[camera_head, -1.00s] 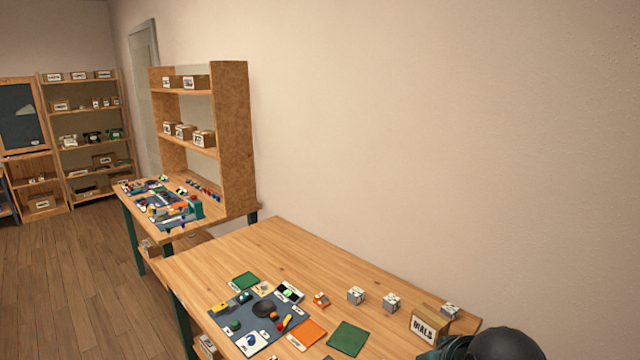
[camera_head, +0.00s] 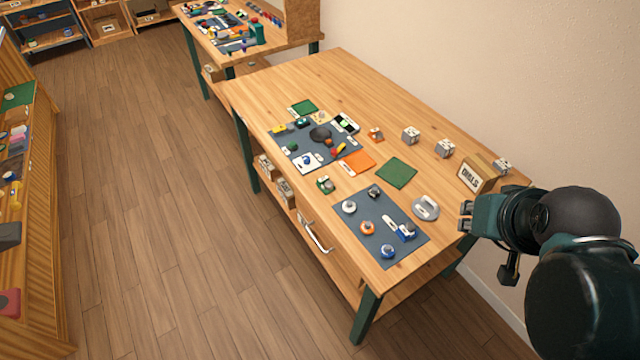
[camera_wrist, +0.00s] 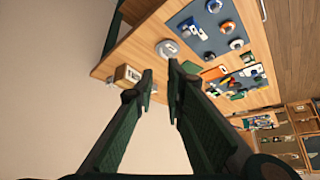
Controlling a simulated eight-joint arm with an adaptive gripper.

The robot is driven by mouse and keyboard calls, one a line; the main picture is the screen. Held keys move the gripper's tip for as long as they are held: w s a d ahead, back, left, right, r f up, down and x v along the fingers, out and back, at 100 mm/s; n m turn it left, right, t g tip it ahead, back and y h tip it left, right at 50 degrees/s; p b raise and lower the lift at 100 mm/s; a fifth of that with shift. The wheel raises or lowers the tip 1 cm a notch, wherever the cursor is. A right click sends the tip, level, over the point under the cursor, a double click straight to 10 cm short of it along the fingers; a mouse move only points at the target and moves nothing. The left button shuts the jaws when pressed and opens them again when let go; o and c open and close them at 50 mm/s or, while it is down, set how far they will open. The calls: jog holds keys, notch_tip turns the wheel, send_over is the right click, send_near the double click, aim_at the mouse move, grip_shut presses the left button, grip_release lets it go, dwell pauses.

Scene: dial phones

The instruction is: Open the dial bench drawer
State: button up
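The dial bench (camera_head: 330,75) is a wooden table with dark green legs, with a box labelled "DIALS" (camera_head: 476,175) at its back right corner. Its drawer (camera_head: 343,262) is under the front edge toward the right end, with a pale curved handle (camera_head: 318,237); it looks shut. My gripper (camera_head: 466,216) is above the bench's right end, well apart from the handle. In the wrist view its two fingers (camera_wrist: 161,75) are apart with nothing between them, so it is open.
Blue-grey mats (camera_head: 372,246) and (camera_head: 287,139) carry small parts. A round grey piece (camera_head: 425,208) lies near my gripper. Another bench (camera_head: 222,42) stands behind and a wooden unit (camera_head: 40,200) is at left. The floor (camera_head: 170,220) before the drawer is clear.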

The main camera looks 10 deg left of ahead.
jog(key=shift+r, duration=2.3)
jog(key=n+g+h, duration=0.2)
jog(key=n+g, duration=0.4)
jog(key=n, duration=0.3)
send_over(311, 233)
jog(key=s+a, duration=0.1)
jog(key=s+a+x, duration=0.1)
jog(key=a+x, duration=0.1)
jog(key=x, duration=1.3)
jog(key=s+a+f+x, duration=0.1)
jog(key=s+a+x, duration=0.1)
jog(key=x, duration=1.3)
jog(key=shift+s+a+f, duration=0.2)
jog(key=shift+a+f, duration=0.2)
jog(key=shift+a, duration=0.45)
jog(key=shift+b+x, duration=1.1)
jog(key=shift+x, duration=2.8)
jog(key=shift+w+a, duration=0.1)
jog(key=shift+a, duration=0.05)
